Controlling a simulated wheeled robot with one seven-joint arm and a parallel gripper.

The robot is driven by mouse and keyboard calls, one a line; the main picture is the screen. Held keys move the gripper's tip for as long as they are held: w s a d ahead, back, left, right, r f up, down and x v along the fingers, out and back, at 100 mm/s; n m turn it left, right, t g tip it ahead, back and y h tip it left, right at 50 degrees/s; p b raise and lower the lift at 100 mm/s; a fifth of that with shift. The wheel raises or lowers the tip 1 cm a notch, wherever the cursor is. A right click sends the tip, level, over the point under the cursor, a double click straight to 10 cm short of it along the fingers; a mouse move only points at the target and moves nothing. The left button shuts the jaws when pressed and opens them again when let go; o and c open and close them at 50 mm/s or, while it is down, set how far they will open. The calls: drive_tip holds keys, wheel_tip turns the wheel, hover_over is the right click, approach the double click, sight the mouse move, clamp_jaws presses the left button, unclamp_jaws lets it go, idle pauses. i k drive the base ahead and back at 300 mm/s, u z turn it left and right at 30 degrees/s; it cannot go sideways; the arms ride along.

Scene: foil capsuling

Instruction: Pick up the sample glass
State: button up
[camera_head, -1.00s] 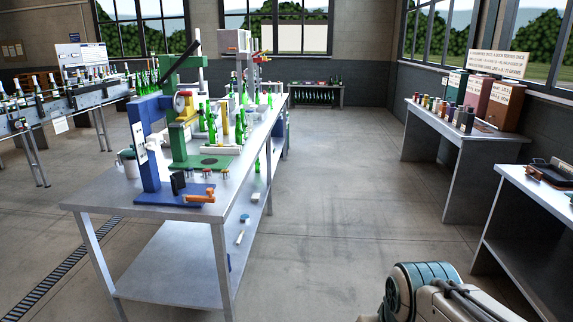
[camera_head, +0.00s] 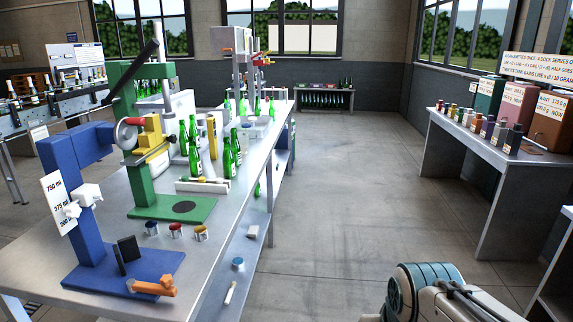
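I cannot make out a sample glass for certain in the head view. Small cups with coloured contents (camera_head: 176,231) stand in a row on the near part of the long metal workbench (camera_head: 226,206), in front of the green press base. Part of my arm (camera_head: 437,292) shows at the bottom right, over the floor and apart from the bench. My gripper is outside the picture, so its state does not show.
A blue stand (camera_head: 75,200) and a green lever press (camera_head: 150,140) stand on the bench, with green bottles (camera_head: 229,158) behind. A side table (camera_head: 470,150) with small coloured containers and boxes is at right. The aisle floor (camera_head: 340,190) between is clear.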

sight(252, 134)
drive_tip(key=u, duration=0.1)
drive_tip(key=i, duration=1.55)
drive_tip(key=u, duration=0.25)
drive_tip(key=i, duration=2.7)
drive_tip(key=u, duration=0.2)
